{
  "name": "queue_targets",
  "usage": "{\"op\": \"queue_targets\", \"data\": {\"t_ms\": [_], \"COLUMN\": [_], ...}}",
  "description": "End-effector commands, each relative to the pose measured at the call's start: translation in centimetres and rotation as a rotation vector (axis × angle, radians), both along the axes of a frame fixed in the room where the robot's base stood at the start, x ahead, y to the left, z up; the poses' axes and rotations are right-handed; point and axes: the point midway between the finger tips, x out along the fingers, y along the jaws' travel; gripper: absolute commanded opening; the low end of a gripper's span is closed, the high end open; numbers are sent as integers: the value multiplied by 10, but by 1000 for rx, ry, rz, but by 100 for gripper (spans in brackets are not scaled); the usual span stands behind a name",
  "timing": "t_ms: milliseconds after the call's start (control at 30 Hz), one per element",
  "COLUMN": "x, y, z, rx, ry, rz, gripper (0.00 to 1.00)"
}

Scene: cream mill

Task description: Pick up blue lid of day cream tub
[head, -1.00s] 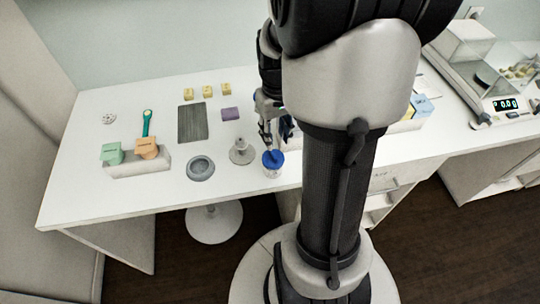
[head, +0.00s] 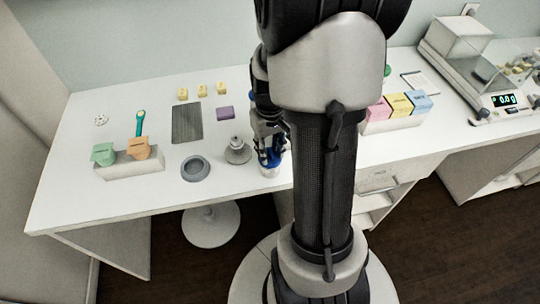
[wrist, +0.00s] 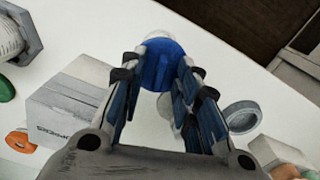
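The blue lid (wrist: 160,68) sits on the day cream tub, between the two fingers of my gripper (wrist: 163,62) in the wrist view. Only a pale edge of the tub (wrist: 158,34) shows past the lid there. In the head view my gripper (head: 270,157) points down over the tub (head: 269,172) near the table's front edge, and its fingers hide most of the lid. The fingers stand apart on either side of the lid. Contact with it is not clear to see.
A grey stand with a knob (head: 237,152) is close to the left of the tub, then a grey bowl (head: 195,168). A holder (head: 130,168) with green and orange blocks is farther left. Pink, yellow and blue boxes (head: 400,104) stand to the right. A scale (head: 490,95) is far right.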

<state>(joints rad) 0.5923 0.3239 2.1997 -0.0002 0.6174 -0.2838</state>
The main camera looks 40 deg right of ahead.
Motion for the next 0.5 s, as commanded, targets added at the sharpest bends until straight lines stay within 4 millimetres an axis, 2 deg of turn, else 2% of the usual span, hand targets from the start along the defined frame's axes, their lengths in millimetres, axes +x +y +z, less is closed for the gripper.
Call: {"op": "queue_targets", "data": {"t_ms": [400, 500], "x": [0, 0], "y": [0, 0], "z": [0, 0], "rx": [0, 0], "ry": [0, 0], "rz": [0, 0], "gripper": [0, 0]}}
